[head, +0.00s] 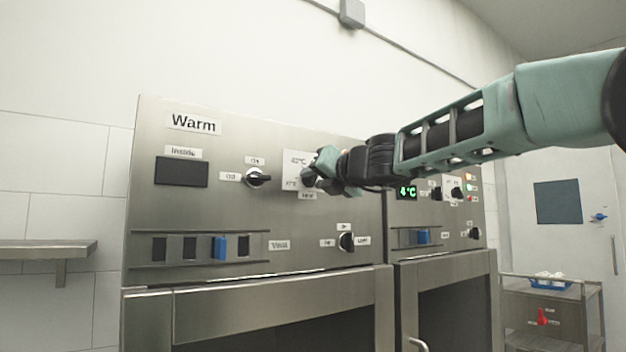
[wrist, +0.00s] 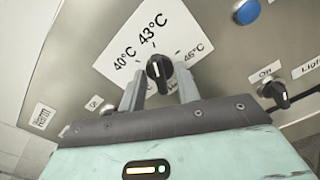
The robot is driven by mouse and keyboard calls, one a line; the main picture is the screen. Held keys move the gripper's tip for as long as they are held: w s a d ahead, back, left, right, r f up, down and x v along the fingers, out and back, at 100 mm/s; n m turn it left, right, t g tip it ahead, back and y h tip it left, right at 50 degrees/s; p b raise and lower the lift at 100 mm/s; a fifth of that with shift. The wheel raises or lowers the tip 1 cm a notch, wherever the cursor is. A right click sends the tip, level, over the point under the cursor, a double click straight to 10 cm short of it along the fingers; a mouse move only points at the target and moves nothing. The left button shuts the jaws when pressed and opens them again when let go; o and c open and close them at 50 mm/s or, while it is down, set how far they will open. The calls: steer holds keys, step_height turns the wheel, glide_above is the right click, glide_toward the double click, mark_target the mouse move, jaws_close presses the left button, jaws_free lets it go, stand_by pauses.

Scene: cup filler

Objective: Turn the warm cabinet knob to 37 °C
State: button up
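The warm cabinet's dark temperature knob (wrist: 158,72) shows in the wrist view on a white scale card (wrist: 125,52). 40 °C, 43 °C and 46 °C are readable there. The knob's white pointer mark points up, roughly toward 43 °C. My gripper (wrist: 160,90) has its two fingers apart, one on each side of the knob. I cannot tell whether they touch it. The lower part of the card, behind the fingers, is hidden. In the head view, my gripper (head: 312,180) covers the knob and much of the card (head: 293,160).
The Warm cabinet (head: 160,120) has a dark Inside display (head: 181,171), an On/Off knob (head: 258,178), a vent slider (head: 220,247) and a light knob (head: 347,242). A second cabinet (head: 450,250) with a 4 °C display (head: 407,192) stands to its right. A cart (head: 545,296) stands beyond.

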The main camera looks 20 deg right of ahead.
jaws_close()
steer(key=n+b, duration=0.1)
steer(key=n, duration=0.4)
steer(key=shift+d+f+n+b, duration=0.1)
steer(key=shift+n+b, duration=0.2)
steer(key=shift+b, duration=0.05)
steer(key=n+b, duration=0.1)
steer(key=n, duration=0.4)
steer(key=n+b, duration=0.2)
steer(key=n, duration=0.4)
steer(key=shift+n, duration=0.4)
steer(key=n+b, duration=0.2)
steer(key=n, duration=0.4)
steer(key=shift+n, duration=0.4)
